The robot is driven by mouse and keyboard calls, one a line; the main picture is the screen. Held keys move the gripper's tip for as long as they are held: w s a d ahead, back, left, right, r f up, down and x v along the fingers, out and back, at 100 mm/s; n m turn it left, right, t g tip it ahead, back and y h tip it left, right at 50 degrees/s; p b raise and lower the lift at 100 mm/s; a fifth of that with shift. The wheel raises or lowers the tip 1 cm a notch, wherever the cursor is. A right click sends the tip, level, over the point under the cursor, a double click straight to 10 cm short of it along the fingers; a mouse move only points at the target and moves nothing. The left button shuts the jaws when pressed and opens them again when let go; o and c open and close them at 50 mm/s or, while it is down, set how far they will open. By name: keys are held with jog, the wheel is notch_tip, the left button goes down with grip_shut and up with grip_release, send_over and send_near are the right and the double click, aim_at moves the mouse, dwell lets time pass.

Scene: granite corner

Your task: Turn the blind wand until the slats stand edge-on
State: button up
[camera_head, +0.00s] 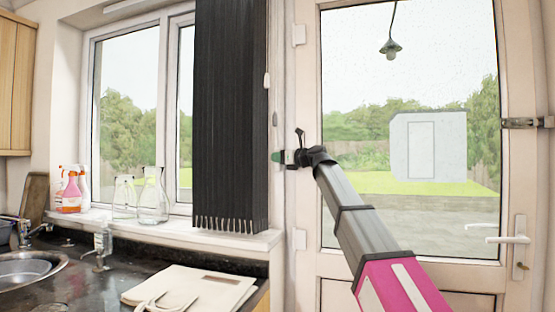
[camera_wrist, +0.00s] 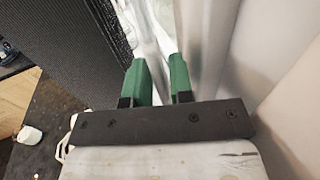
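The dark vertical blind (camera_head: 229,110) hangs gathered at the window's right side, its slats packed close together. Its mesh-like surface fills the upper left of the wrist view (camera_wrist: 60,45). My gripper (camera_head: 278,157) is just right of the blind, in front of the pale strip between window and door. In the wrist view its two green fingers (camera_wrist: 160,62) stand a narrow gap apart. A pale, shiny upright strip runs down behind the gap; I cannot tell whether it is the wand or frame. I cannot clearly make out the wand, nor whether the fingers hold anything.
A glazed door (camera_head: 308,200) stands to the right with a white handle (camera_head: 508,239). Glass jugs (camera_head: 153,200) and spray bottles (camera_head: 72,193) stand on the window sill. Below are a dark counter, a sink (camera_head: 28,268) and a cream bag (camera_head: 190,292).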

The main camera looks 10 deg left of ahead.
jog(key=v, duration=1)
jog(key=shift+d, duration=0.15)
